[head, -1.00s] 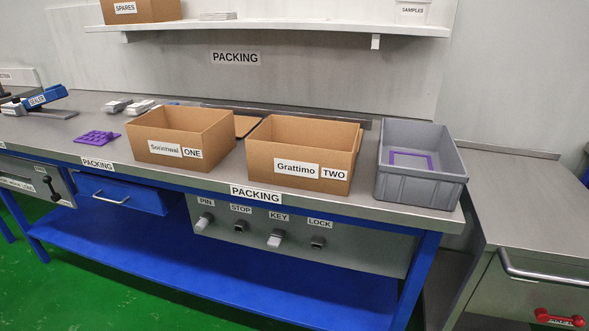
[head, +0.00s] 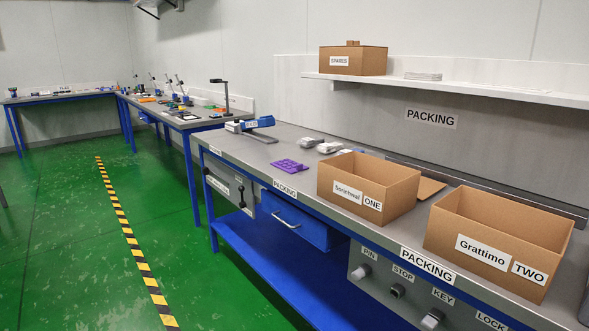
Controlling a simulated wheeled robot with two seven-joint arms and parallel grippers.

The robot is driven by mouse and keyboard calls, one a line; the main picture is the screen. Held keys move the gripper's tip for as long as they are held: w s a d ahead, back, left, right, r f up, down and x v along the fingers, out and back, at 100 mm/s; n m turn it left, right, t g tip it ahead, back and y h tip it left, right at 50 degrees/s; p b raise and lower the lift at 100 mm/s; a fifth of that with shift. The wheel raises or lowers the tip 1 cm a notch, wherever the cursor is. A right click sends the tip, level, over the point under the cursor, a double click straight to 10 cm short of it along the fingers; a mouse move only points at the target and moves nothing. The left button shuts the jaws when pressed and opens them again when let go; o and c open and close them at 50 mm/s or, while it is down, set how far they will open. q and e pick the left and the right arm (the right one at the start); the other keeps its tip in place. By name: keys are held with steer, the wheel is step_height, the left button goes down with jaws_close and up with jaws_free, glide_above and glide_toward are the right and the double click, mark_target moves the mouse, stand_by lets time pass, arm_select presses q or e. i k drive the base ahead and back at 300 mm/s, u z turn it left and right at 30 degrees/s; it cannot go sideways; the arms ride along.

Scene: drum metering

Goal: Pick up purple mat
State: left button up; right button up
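The purple mat (head: 289,166) lies flat on the grey packing bench, near its front edge and left of the cardboard box ONE. It is small, with a pattern of raised or cut shapes on it that is too small to make out. Neither of my grippers shows in the head view.
Box ONE (head: 390,207) and box TWO (head: 487,262) stand to the right on the bench (head: 285,141). The sealer (head: 250,126) is behind-left of the mat, and grey-white packs (head: 328,148) lie behind it. A blue drawer (head: 293,219) is below. Green floor (head: 80,225) is open at left.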

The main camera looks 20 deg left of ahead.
mark_target(291, 167)
steer(key=u, duration=0.55)
steer(key=k, duration=0.65)
steer(key=u, duration=1.25)
steer(key=i, duration=3.7)
steer(key=z, duration=1.1)
